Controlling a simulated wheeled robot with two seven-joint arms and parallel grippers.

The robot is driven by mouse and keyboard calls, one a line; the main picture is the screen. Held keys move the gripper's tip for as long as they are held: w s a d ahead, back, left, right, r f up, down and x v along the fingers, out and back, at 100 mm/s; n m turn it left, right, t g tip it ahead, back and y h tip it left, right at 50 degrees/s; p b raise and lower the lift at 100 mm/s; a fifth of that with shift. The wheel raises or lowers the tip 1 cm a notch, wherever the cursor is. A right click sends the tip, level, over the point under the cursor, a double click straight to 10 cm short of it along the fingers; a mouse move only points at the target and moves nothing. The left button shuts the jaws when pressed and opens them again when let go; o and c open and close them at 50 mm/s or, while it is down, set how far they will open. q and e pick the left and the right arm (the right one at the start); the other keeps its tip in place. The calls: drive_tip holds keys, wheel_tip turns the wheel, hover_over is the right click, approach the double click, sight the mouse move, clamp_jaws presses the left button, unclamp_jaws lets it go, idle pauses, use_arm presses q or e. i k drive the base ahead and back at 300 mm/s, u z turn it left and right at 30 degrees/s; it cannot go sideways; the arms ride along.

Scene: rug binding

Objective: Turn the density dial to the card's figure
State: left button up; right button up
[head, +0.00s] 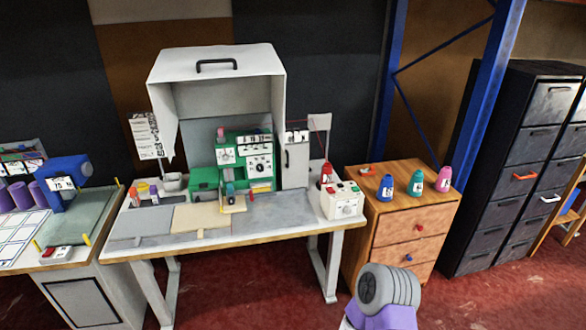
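A green and white machine (230,150) stands on the middle table under a raised white hood. Its white front carries a dark round dial (259,166) on the right and a smaller dial (226,156) on the left. Their markings are too small to read, so I cannot tell which is the density dial or where it points. A white printed card (147,136) hangs at the left of the hood; its figures are not legible. Neither of my grippers shows.
The white hood (217,60) has a black handle. The table (270,228) has free room along its front. A wooden cabinet (395,205) with blue, green and pink bottles stands right. A bench with purple spools (20,197) stands left. Red floor is open in front.

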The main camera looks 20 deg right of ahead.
sight(260, 167)
drive_tip(key=z, duration=0.65)
drive_tip(key=i, duration=0.8)
drive_tip(key=z, duration=0.25)
